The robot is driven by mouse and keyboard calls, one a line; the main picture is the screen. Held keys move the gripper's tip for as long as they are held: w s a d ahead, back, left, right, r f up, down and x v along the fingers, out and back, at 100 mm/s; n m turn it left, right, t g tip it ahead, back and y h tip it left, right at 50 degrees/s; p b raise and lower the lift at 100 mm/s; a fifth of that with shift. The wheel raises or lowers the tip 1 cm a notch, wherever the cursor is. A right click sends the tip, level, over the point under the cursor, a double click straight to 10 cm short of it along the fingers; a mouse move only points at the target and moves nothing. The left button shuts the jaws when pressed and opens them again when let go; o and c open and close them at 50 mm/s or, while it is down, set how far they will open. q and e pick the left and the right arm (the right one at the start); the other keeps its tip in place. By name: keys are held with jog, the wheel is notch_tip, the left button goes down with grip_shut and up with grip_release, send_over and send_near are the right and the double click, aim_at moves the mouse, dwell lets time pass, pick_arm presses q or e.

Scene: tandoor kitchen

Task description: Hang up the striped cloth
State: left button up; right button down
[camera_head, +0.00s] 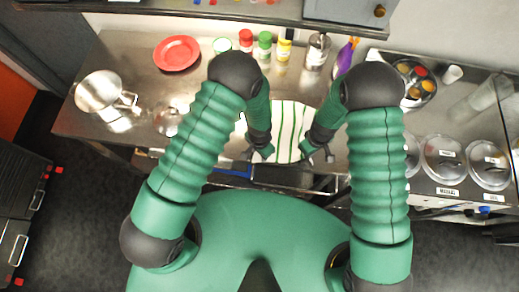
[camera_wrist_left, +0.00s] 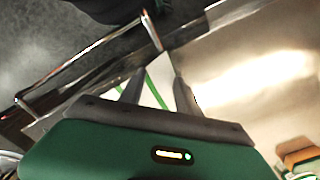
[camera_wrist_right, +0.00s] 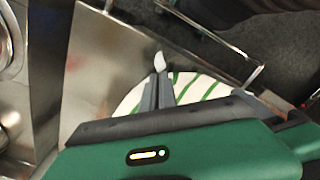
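The striped cloth (camera_head: 291,128), white with green stripes, lies at the front of the steel counter between my two grippers. My right gripper (camera_wrist_right: 158,78) is shut, with a small white bit of the cloth (camera_wrist_right: 160,59) at its fingertips; the rest of the cloth spreads below and beside the fingers. It shows in the head view (camera_head: 318,155) at the cloth's right front corner. My left gripper (camera_head: 264,150) is at the cloth's left front side. In the left wrist view (camera_wrist_left: 156,78) its fingers are apart, with a green stripe seen behind the gap. Contact there is unclear.
A metal rail (camera_wrist_left: 92,48) runs along the counter's front edge. A red plate (camera_head: 177,53), a steel pot (camera_head: 99,92), several bottles including a green one (camera_head: 264,45), and a purple item (camera_head: 345,57) stand around. Lidded containers (camera_head: 443,157) stand right. A shelf overhangs the back.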

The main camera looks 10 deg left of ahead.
pick_arm(q)
jog(key=shift+s+f, duration=0.1)
jog(key=shift+s, duration=0.05)
grip_shut()
dwell(0.4)
jog(key=r, duration=0.4)
jog(key=shift+w+r, duration=0.15)
jog(key=shift+w, duration=0.1)
jog(key=shift+s+r, duration=0.15)
jog(key=shift+r, duration=0.3)
